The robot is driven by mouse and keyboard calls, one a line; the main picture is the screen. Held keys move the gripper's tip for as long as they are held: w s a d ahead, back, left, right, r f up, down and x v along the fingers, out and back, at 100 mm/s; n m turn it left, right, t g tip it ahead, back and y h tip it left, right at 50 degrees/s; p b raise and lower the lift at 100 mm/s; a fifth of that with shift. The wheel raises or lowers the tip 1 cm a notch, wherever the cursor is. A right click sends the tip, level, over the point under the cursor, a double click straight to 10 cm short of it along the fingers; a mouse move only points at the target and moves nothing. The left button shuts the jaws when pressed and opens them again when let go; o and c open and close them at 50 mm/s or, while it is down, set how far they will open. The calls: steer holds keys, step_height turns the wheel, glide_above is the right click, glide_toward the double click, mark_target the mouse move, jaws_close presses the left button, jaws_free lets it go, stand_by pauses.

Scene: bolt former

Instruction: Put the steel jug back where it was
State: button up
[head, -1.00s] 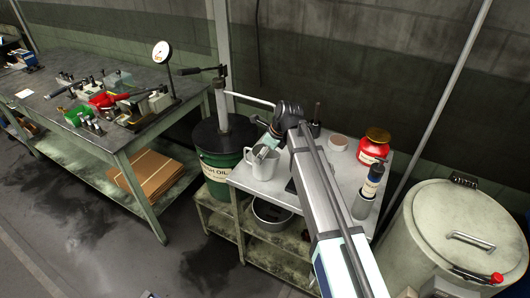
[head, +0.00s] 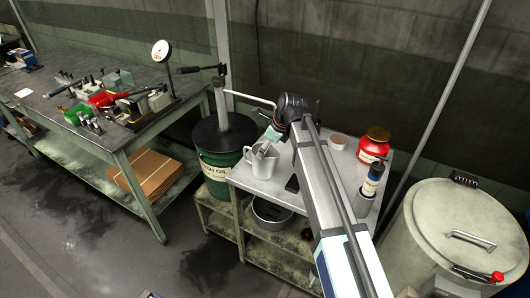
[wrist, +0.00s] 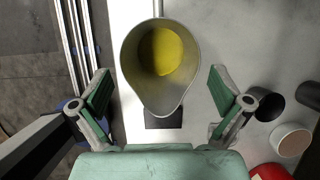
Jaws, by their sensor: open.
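The steel jug (head: 260,163) stands upright on the light-topped side table (head: 254,183), near its left end beside the oil drum. In the wrist view the jug (wrist: 130,75) is seen from above, with yellow liquid inside and its spout pointing to the bottom of the picture. My gripper (wrist: 161,82) is open, with its green-padded fingers apart on either side of the jug and not touching it. In the head view my gripper (head: 270,136) is above the jug, partly hidden by my arm.
A green oil drum (head: 216,170) with a pump handle stands left of the table. A red jar (head: 374,145), a dark-capped bottle (head: 370,181) and a small round tub (head: 338,142) are on the table's right. A large pale drum (head: 446,232) stands far right.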

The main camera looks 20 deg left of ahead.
steer(key=b+v, duration=0.1)
steer(key=v, duration=0.8)
steer(key=shift+r, duration=0.15)
